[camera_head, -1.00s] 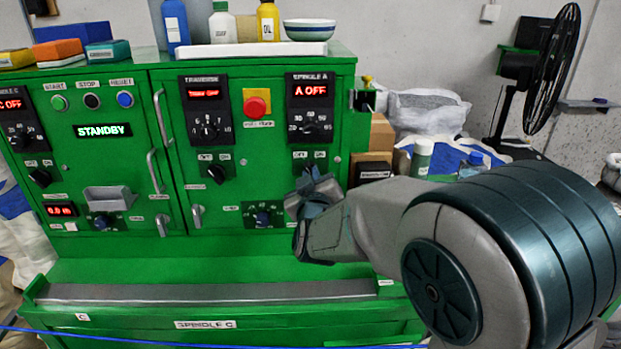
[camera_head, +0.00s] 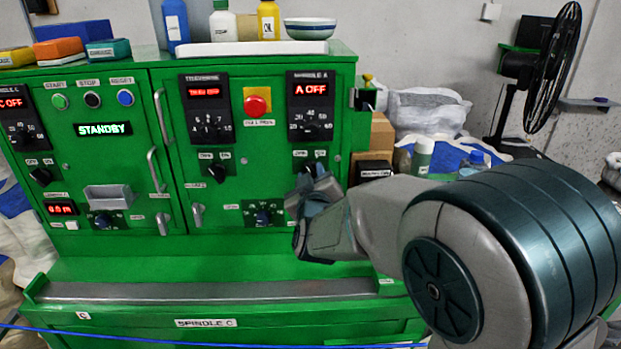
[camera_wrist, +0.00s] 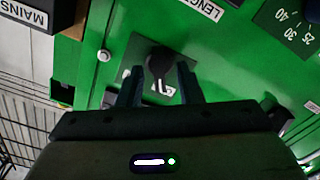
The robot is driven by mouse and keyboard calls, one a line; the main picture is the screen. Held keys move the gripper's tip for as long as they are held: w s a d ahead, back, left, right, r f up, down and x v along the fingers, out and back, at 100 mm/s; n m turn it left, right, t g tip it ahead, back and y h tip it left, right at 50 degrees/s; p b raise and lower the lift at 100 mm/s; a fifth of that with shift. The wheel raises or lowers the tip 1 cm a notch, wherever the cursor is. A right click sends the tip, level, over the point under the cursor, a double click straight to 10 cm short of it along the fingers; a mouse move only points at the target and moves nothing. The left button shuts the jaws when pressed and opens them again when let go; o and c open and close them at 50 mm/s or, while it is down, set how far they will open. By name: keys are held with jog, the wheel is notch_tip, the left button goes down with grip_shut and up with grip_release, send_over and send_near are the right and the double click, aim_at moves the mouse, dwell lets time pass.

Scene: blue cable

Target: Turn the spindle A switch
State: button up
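The spindle A unit (camera_head: 310,105) on the right of the green cabinet has a red display reading "A OFF" and a dial. Below it is the black spindle A switch (camera_head: 309,167), partly hidden by my gripper in the head view. My gripper (camera_head: 308,183) is just below and in front of it. In the wrist view the black switch knob (camera_wrist: 161,60) with a white mark lies just beyond and between the two fingertips of my gripper (camera_wrist: 161,78). The fingers are apart, with green panel showing between them. Whether either finger touches the knob I cannot tell.
A red emergency button (camera_head: 257,104) and the traverse unit (camera_head: 208,107) are to the left. A small knob (camera_head: 263,214) and a cabinet handle (camera_head: 197,215) are lower left. Cardboard boxes (camera_head: 376,140) stand right of the cabinet. A blue cable (camera_head: 150,341) crosses the front.

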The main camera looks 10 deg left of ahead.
jog(key=shift+s, duration=0.1)
jog(key=b+v, duration=0.3)
jog(key=v, duration=1)
jog(key=shift+s, duration=0.3)
jog(key=shift+d, duration=0.1)
jog(key=s+d+f+m+g, duration=0.3)
jog(key=d+f+g, duration=0.45)
jog(key=d, duration=0.45)
jog(key=s+d+f+m+g+h, duration=0.2)
jog(key=s+d+m+g, duration=0.1)
jog(key=s+d, duration=0.3)
jog(key=s+d+f+m+g+h, duration=0.2)
jog(key=s+d+m+g, duration=0.1)
jog(key=s+d, duration=0.3)
jog(key=shift+s+d+h, duration=0.3)
jog(key=shift+s, duration=0.05)
jog(key=shift+a+g, duration=0.1)
jog(key=shift+g, duration=0.15)
